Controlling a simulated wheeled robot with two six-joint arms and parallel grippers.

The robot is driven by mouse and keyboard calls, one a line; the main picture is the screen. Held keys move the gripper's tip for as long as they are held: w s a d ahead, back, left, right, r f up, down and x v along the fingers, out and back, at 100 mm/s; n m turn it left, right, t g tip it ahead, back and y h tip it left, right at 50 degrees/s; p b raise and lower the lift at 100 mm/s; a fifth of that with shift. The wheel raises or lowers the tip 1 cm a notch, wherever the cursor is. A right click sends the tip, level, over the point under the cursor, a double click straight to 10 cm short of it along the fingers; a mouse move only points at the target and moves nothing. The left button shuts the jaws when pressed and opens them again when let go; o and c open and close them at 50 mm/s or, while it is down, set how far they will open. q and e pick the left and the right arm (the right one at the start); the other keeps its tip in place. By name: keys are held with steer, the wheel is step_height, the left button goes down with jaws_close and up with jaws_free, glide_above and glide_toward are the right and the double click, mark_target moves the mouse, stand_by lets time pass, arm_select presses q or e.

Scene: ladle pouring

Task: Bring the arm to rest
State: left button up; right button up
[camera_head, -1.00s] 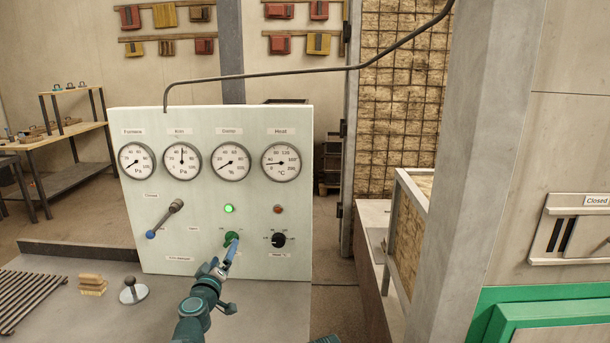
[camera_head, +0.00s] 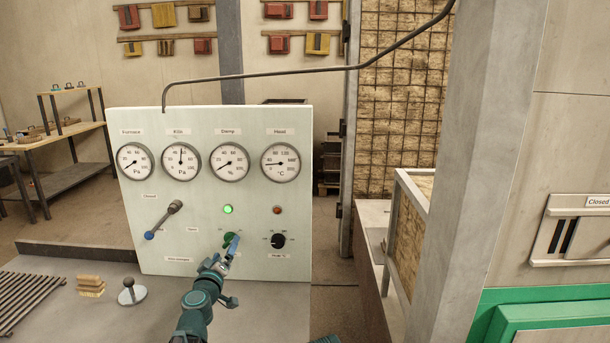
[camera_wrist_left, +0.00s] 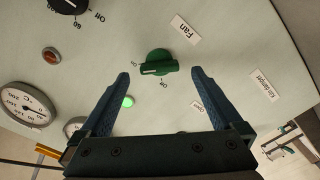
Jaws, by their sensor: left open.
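My left gripper (camera_head: 232,245) is open in front of the lower part of the pale control panel (camera_head: 150,255). In the left wrist view its two blue fingers (camera_wrist_left: 158,75) are spread apart, with nothing between them. The green fan knob (camera_wrist_left: 157,63) lies just beyond the fingertips, apart from them. In the head view the knob (camera_head: 229,238) is partly hidden by the gripper. A green lamp (camera_head: 227,209) above the knob is lit.
The panel carries several gauges (camera_head: 181,161), a lever (camera_head: 164,220), a red-brown lamp (camera_head: 277,210) and a black dial (camera_head: 278,241). A small ball-topped lever (camera_head: 132,290) and stacked blocks (camera_head: 91,286) stand on the bench to the left. A grey post (camera_head: 465,170) rises at right.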

mark_target(229, 244)
arm_select(q)
steer(key=w, duration=0.3)
steer(key=shift+w+d, duration=0.1)
steer(key=shift+w, duration=0.3)
steer(key=shift+s+f+n, duration=0.1)
steer(key=shift+s+n, duration=0.1)
steer(key=shift+n, duration=0.4)
steer(key=shift+s+n, duration=0.2)
steer(key=shift+n, duration=0.7)
steer(key=n, duration=1.2)
steer(key=shift+n, duration=0.4)
